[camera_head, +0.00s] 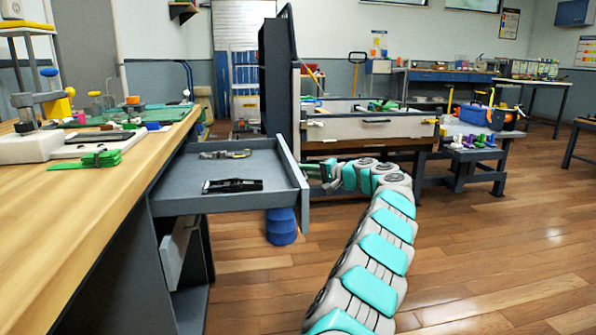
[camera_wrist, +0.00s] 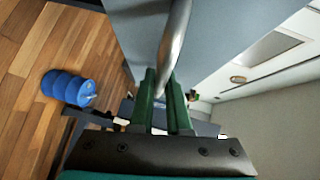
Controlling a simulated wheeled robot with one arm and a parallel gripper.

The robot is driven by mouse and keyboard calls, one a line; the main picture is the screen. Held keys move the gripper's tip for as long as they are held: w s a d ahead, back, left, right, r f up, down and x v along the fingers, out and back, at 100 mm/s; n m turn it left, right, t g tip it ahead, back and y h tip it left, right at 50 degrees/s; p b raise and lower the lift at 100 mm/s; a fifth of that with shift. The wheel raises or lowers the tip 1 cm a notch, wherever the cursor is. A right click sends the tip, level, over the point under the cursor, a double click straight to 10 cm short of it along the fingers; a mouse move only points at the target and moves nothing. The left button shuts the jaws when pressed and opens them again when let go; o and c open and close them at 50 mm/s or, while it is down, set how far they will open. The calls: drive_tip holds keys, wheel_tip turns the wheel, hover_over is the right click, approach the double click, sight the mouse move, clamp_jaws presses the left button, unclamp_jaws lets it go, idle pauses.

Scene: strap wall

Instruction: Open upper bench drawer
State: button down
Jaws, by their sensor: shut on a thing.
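The upper bench drawer (camera_head: 240,178) is grey and stands pulled out from the wooden-topped bench (camera_head: 95,225) in the head view. A black tool (camera_head: 232,185) and a grey tool (camera_head: 225,154) lie inside it. My gripper (camera_head: 308,166) is at the outer side of the drawer front, partly hidden there. In the wrist view, the green fingers of my gripper (camera_wrist: 161,98) are shut on the curved metal drawer handle (camera_wrist: 175,40). The blue-grey drawer front (camera_wrist: 225,35) shows beside the handle.
A blue ribbed cylinder (camera_head: 281,226) stands on the floor below the drawer. It also shows in the wrist view (camera_wrist: 68,88). A tall dark panel (camera_head: 279,85) and a white-fronted cabinet (camera_head: 372,128) stand behind the drawer. Wooden floor (camera_head: 500,245) is clear at right.

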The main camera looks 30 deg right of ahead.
drive_tip(key=shift+f, duration=0.1)
drive_tip(key=c, duration=0.9)
unclamp_jaws()
drive_tip(key=shift+v, duration=3.9)
